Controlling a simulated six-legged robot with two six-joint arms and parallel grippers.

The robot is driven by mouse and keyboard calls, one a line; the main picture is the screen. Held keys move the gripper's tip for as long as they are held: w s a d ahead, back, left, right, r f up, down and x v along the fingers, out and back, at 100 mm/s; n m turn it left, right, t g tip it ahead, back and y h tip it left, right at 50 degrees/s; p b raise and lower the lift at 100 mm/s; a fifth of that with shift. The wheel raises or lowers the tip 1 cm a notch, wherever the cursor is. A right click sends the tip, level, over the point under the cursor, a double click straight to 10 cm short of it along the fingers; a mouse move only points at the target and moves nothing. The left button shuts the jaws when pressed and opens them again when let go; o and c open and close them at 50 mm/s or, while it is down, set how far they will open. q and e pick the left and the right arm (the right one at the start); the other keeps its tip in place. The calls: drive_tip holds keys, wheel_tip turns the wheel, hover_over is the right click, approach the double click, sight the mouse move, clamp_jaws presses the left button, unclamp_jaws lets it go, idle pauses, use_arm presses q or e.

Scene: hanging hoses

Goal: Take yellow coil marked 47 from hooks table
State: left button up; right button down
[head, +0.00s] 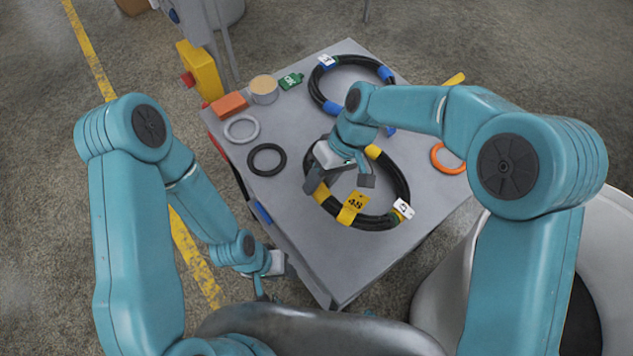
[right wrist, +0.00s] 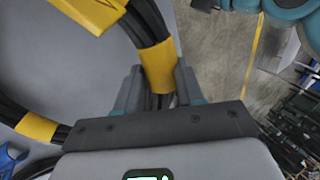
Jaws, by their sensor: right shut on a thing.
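A black hose coil with yellow bands (head: 404,186) lies on the grey table (head: 300,222). It carries a yellow tag (head: 353,207) that looks like 48, though the last digit is unclear, and a white tag (head: 403,208) starting with 4, partly unreadable. My right gripper (head: 338,183) is over the coil's left part. In the right wrist view its fingers (right wrist: 160,90) are shut around the hose at a yellow band (right wrist: 158,65). My left gripper (head: 270,292) hangs low beside the table's front left edge, and its jaws are too small to judge.
A black coil with blue bands (head: 316,92) lies farther back, partly behind my right arm. Around lie an orange ring (head: 437,165), a grey ring (head: 228,131), a black ring (head: 251,165), an orange block (head: 230,104), a tin (head: 264,89) and a green item (head: 291,80).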

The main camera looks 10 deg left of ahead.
drive_tip(key=w+d+r+g+y+p, duration=0.1)
drive_tip(key=w+d+r+y+p, duration=0.1)
drive_tip(key=r, duration=0.6)
drive_tip(key=w+d+r+g+y+p, duration=0.2)
drive_tip(key=d+r+p, duration=0.3)
drive_tip(key=r, duration=0.3)
drive_tip(key=shift+w+y+p, duration=0.35)
drive_tip(key=shift+y+p, duration=0.25)
drive_tip(key=shift+p, duration=0.2)
idle(0.4)
drive_tip(key=shift+d, duration=0.1)
idle(0.8)
